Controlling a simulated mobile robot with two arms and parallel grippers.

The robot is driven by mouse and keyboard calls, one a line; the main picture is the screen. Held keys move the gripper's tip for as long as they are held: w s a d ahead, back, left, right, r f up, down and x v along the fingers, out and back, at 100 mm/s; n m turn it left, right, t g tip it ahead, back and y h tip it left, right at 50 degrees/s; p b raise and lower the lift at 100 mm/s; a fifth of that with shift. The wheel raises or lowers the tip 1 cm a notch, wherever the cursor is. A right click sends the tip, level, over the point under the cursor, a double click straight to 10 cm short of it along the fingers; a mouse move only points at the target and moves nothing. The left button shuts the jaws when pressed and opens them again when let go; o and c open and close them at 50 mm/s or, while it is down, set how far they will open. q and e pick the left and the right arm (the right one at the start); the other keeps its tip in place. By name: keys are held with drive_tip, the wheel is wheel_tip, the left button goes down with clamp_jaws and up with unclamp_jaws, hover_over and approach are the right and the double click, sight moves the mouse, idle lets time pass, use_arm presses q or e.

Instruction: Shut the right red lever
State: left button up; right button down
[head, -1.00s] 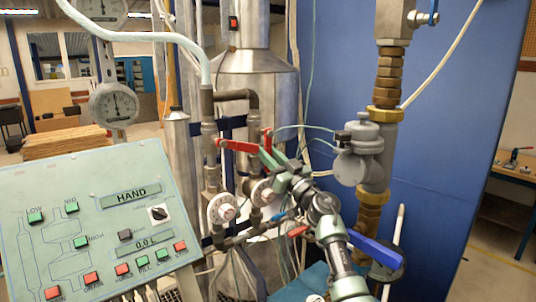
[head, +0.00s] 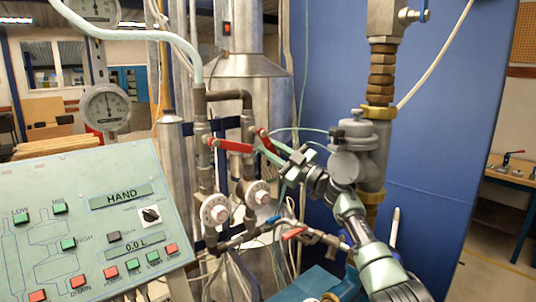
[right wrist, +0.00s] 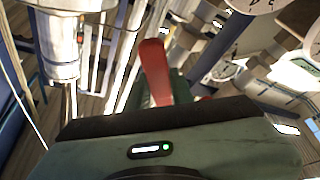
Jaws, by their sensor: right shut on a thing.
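The right red lever (head: 266,141) is on the right of two vertical pipes and slants from upper left to lower right. My right gripper (head: 279,158) is shut on it, reaching in from the lower right; the fingers hide part of the lever. In the right wrist view the red lever (right wrist: 155,70) sticks up beyond the gripper's dark edge. The left red lever (head: 231,145) lies nearly level on the left pipe, pointing right, close to the right lever. My left gripper is not in view.
A control panel (head: 90,222) marked HAND stands at lower left. A grey meter body (head: 352,160) on a brass-fitted pipe is close to my right arm. Round white pipe fittings (head: 215,209) sit below the levers. A small red lever (head: 294,233) is lower down. A blue panel stands behind.

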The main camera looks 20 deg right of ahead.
drive_tip(key=shift+w+d+n, duration=0.1)
drive_tip(key=shift+d+n, duration=0.05)
drive_tip(key=shift+n, duration=0.35)
drive_tip(key=c, duration=1.5)
unclamp_jaws()
